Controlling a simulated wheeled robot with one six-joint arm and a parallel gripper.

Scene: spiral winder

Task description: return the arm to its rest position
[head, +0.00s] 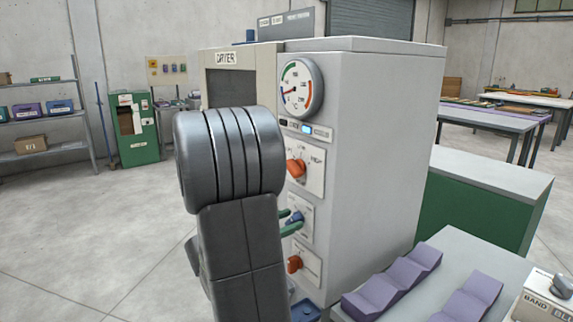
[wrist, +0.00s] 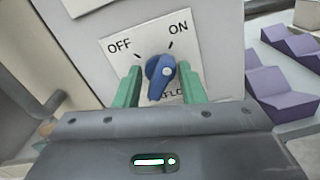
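My gripper (wrist: 160,70) has two green fingers, one on each side of a blue knob (wrist: 158,80) on the dryer's front panel. The fingers stand apart with a narrow gap to the knob on both sides, so they appear open around it. The knob's plate reads OFF at left and ON at right; its lower lettering is partly hidden by the knob and gripper. In the head view my grey arm fills the middle, and the green fingertips (head: 290,222) show at the blue knob (head: 296,216) on the dryer (head: 375,130).
Purple grooved blocks (head: 392,283) lie on a table at the lower right. The floor (head: 60,230) left of my arm is clear.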

